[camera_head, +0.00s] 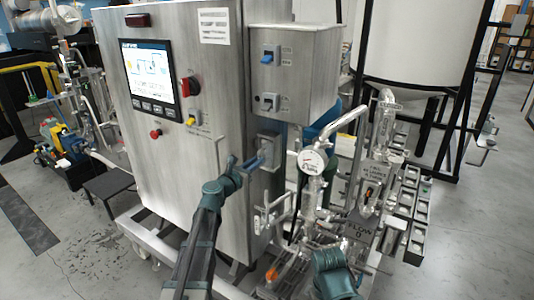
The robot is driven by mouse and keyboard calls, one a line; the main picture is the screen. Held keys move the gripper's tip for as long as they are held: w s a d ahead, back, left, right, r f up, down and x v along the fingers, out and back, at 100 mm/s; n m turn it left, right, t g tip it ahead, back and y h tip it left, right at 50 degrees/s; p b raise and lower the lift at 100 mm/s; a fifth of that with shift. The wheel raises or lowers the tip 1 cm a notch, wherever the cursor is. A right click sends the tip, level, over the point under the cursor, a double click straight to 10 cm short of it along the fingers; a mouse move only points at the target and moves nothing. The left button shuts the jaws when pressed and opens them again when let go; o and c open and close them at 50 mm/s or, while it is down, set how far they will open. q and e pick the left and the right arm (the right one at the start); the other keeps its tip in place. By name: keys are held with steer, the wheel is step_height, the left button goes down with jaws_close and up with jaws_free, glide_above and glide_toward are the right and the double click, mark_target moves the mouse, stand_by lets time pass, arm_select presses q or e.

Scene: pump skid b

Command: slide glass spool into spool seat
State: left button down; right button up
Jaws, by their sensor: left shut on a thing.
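My left gripper (252,163) reaches up from the bottom, in front of the right part of the steel cabinet. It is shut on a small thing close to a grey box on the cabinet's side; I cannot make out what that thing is. The glass spool cannot be told apart with certainty among the clear and shiny pipe parts. The pipework (345,125) where a spool seat could be stands right of the cabinet, and the seat itself is not clear. A teal part of my right arm (335,272) shows at the bottom; its jaws are not visible.
The steel cabinet (200,100) with a screen blocks the middle left. A round gauge (312,161) stands among the pipes right of my left gripper. Metal racks (402,200) stand farther right, before a white tank (415,40). Open floor (470,240) lies at right.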

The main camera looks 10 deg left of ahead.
arm_select(q)
steer(key=shift+s+a, duration=0.1)
steer(key=shift+s, duration=0.25)
stand_by(0.3)
steer(key=shift+v, duration=2.9)
